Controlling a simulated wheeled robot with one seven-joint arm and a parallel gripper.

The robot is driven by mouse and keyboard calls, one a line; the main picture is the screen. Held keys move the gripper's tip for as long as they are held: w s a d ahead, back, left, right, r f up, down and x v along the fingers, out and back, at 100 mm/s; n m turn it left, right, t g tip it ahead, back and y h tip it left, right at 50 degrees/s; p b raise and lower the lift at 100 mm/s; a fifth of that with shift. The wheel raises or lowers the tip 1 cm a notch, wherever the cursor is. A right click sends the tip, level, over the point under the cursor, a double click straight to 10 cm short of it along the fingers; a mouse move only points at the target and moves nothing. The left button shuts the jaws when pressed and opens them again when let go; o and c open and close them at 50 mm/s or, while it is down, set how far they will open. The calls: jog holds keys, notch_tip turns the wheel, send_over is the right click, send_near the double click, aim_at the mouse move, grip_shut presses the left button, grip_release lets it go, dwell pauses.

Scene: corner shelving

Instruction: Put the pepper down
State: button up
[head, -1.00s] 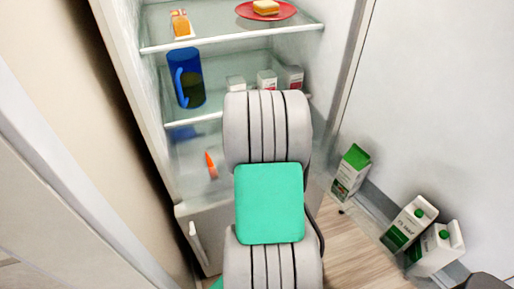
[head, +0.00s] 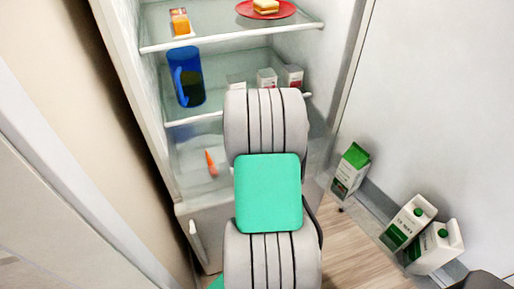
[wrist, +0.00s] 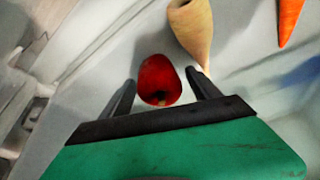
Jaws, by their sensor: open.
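The red pepper (wrist: 158,76) sits on the pale shelf surface in the wrist view, with its dark stem end toward my gripper. My gripper (wrist: 159,84) is open, with one dark finger on each side of the pepper. A gap shows beside the left finger; the right finger is close to the pepper, and I cannot tell whether it touches. In the head view my own arm hides the gripper and the pepper.
A beige tapered vegetable (wrist: 190,30) lies just beyond the right finger. A carrot (wrist: 289,18) lies farther right; it also shows on the lower shelf in the head view (head: 211,163). A blue pitcher (head: 188,78) and small cartons (head: 267,78) stand on the shelf above.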

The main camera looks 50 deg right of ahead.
jog(key=shift+r, duration=0.35)
jog(key=v, duration=1.1)
jog(key=shift+r+b, duration=0.3)
jog(key=shift+b, duration=0.1)
jog(key=shift+s+a, duration=0.1)
